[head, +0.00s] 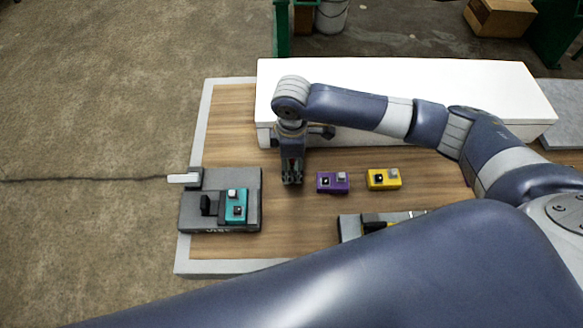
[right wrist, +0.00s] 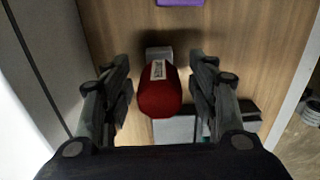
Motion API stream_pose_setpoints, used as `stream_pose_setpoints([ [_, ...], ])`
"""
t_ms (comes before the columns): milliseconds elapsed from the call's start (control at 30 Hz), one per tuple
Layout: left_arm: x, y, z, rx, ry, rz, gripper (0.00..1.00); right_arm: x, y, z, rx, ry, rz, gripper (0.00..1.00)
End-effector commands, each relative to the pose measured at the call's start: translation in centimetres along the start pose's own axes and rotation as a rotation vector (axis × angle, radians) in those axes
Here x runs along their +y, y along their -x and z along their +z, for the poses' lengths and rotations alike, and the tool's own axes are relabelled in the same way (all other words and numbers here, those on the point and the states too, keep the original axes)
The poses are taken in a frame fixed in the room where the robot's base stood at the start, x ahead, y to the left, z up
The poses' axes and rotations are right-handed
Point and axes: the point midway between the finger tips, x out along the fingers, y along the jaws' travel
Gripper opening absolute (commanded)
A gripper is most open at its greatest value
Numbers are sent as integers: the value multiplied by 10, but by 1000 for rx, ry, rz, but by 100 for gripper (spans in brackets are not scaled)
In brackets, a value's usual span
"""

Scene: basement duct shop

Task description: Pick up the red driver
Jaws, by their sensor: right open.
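The red driver (right wrist: 160,95) shows in the right wrist view, a rounded red body with a pale label and a grey block at its far end. My right gripper (right wrist: 158,88) is open, with one finger on each side of the red body and a gap on both sides. In the head view my right gripper (head: 292,181) points down over the wooden board, left of the purple driver (head: 333,183). It hides the red driver there. My left gripper is not in view.
A yellow driver (head: 384,180) lies right of the purple one. A teal driver (head: 236,206) sits in a grey dock (head: 190,221) at the left. A long white box (head: 480,85) stands behind. Another grey dock (head: 349,228) is partly hidden by my arm.

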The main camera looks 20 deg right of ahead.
Motion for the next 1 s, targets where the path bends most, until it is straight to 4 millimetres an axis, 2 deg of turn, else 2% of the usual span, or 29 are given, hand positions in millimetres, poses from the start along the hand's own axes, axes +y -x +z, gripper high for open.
stream_pose_setpoints([
  [133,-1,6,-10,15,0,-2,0,0,-18,0,-1,1,-2,53],
  [433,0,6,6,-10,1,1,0,0,-25,0,-1,1,1,53],
  [467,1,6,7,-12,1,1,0,0,-25,0,-1,1,1,49],
  [667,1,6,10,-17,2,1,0,0,-25,0,0,1,1,3],
  [700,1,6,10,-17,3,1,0,0,-25,0,0,1,1,1],
  [1000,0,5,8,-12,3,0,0,1,-22,-1,1,1,2,1],
])
